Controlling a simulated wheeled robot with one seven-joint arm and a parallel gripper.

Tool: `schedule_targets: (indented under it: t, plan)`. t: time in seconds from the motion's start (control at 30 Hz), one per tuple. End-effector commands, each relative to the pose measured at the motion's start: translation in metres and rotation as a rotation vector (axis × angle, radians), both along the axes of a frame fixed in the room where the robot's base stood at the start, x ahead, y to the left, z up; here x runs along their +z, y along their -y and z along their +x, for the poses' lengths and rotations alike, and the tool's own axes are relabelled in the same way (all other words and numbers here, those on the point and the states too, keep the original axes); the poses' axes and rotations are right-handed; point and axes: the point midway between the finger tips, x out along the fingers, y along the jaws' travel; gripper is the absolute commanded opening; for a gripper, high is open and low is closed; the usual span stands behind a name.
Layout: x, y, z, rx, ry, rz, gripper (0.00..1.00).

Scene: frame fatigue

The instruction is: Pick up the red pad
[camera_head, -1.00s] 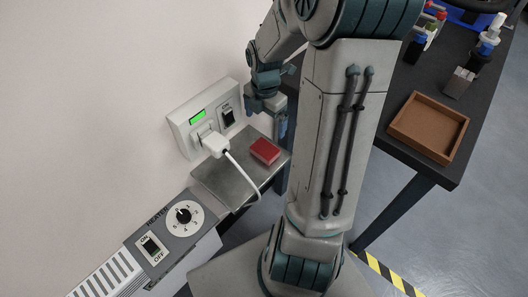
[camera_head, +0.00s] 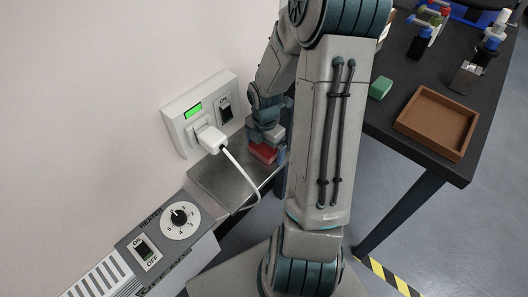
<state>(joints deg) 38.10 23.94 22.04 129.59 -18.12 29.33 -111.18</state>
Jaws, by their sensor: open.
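The red pad (camera_head: 262,153) lies on a small grey metal shelf (camera_head: 222,182) against the wall. My gripper (camera_head: 265,146) is down at the pad, with its fingers around or just over it. The jaws are open. The far part of the pad is hidden by the gripper, and I cannot tell whether a finger touches it.
A wall socket panel (camera_head: 173,113) with a white plug (camera_head: 210,138) and its cable (camera_head: 235,168) is left of my gripper. A heater (camera_head: 150,245) stands at lower left. The dark table (camera_head: 395,135) at right holds a brown tray (camera_head: 405,125) and a green block (camera_head: 380,88).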

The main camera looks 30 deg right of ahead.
Motion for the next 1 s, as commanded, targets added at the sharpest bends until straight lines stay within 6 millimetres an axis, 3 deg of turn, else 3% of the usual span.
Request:
schedule_targets:
  t: [0.17, 0.33, 0.67, 1.0]
  plan:
    - [0.001, 0.0, 0.0, 0.0, 0.001, -0.001, 1.0]
    - [0.001, 0.0, 0.0, 0.0, 0.001, 0.0, 0.56]
    - [0.005, 0.0, 0.0, 0.0, 0.001, -0.001, 0.55]
    - [0.068, 0.001, 0.001, -0.001, 0.004, -0.003, 0.55]
